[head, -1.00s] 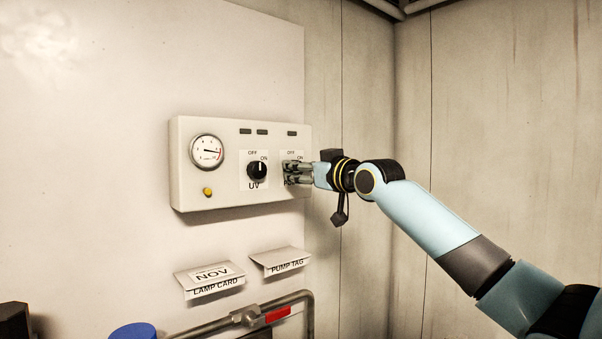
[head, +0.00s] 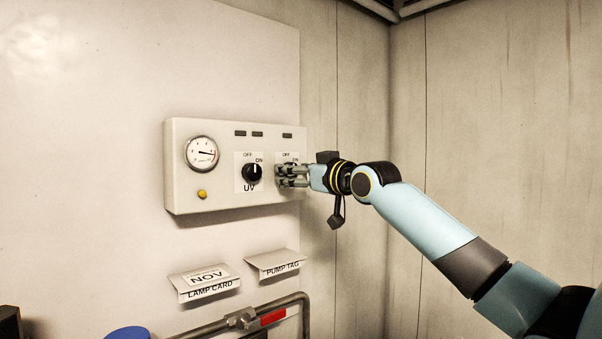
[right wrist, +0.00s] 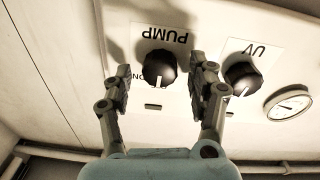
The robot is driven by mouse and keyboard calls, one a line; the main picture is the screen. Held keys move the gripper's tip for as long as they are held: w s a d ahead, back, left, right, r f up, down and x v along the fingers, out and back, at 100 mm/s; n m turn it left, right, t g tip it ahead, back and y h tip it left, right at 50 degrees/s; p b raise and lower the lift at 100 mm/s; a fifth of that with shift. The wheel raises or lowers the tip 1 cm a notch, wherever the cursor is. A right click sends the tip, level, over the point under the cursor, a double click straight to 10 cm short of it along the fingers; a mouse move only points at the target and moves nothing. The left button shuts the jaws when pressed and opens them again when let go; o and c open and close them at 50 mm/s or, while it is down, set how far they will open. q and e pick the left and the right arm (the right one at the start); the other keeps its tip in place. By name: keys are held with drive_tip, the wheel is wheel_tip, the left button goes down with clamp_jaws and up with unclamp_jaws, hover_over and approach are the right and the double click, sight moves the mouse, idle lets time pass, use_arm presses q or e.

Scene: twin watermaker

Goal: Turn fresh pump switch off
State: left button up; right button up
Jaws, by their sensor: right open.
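The fresh pump switch is a black round knob with a white pointer line under an upside-down PUMP label in the right wrist view (right wrist: 157,68). My right gripper (right wrist: 163,78) is open, one finger on each side of the knob; contact cannot be told. In the head view my right gripper (head: 280,176) is at the right end of the control box (head: 220,193) and hides the pump knob. My left gripper is not in view.
The UV knob (head: 252,172) sits just left of my right gripper, close to one finger in the wrist view (right wrist: 243,77). A gauge (head: 202,153) and a yellow button (head: 202,194) are further left. Card holders (head: 205,282) and a pipe (head: 290,300) lie below.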

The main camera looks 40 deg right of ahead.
drive_tip(key=s, duration=0.7)
drive_tip(key=shift+d+f, duration=0.15)
drive_tip(key=shift+s, duration=0.1)
